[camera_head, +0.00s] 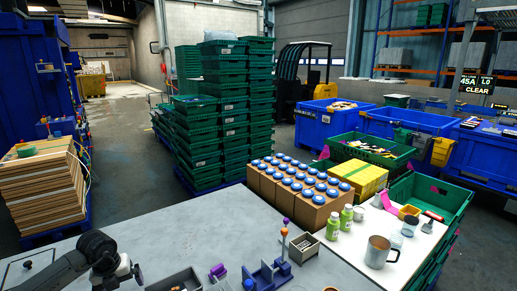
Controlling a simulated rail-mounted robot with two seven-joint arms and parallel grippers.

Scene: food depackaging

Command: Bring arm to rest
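My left arm comes in from the lower left corner over the grey table (150,238). Its wrist end, with my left gripper (118,278), is low in the picture, near the table's front. The fingers are too small and dark to tell whether they are open or shut, and I see nothing clearly held. My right arm and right gripper are not in view.
On the table are a dark tray (172,282), a blue fixture (268,276) and a small metal box (304,247). Blue-capped bottles (306,188), green bottles (346,217) and a metal mug (377,251) stand at right. Stacked green crates (225,110) stand behind.

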